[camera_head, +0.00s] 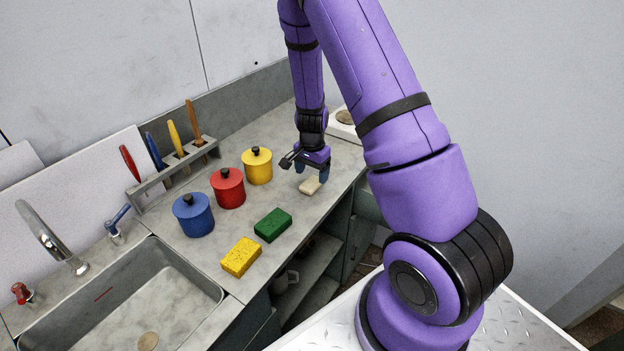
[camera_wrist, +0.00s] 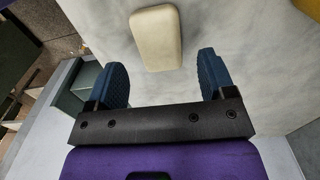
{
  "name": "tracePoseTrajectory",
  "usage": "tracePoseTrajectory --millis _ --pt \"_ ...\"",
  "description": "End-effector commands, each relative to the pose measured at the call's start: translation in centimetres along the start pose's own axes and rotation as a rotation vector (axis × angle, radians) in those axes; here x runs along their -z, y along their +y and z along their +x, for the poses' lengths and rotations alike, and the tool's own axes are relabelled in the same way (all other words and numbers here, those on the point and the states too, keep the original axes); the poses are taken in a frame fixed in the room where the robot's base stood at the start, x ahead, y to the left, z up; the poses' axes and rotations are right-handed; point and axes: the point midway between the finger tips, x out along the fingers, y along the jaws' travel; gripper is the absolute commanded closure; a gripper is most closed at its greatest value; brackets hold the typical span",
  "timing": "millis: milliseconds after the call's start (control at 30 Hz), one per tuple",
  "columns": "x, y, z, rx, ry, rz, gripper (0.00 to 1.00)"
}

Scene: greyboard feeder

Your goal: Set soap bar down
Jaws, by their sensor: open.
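The cream soap bar (camera_head: 310,186) lies flat on the grey counter (camera_head: 262,193), near its front edge and right of the green sponge. In the wrist view the soap bar (camera_wrist: 156,38) lies beyond the fingertips, in line with the gap between them. My gripper (camera_head: 312,170) is just above and behind the soap bar in the head view. In the wrist view my gripper (camera_wrist: 162,72) is open, with its two blue fingers apart and nothing between them.
A green sponge (camera_head: 272,225) and a yellow sponge (camera_head: 241,257) lie along the counter front. Blue (camera_head: 193,214), red (camera_head: 228,188) and yellow (camera_head: 257,166) lidded pots stand behind. A sink (camera_head: 130,295) is at left. Bare counter surrounds the soap.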

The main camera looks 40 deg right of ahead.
Motion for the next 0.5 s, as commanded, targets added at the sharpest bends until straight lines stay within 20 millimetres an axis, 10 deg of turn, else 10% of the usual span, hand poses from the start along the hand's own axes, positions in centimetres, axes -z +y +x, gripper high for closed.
tracePoseTrajectory --millis 500 --pt "0.0 0.0 -8.3 0.001 0.000 -0.001 0.24"
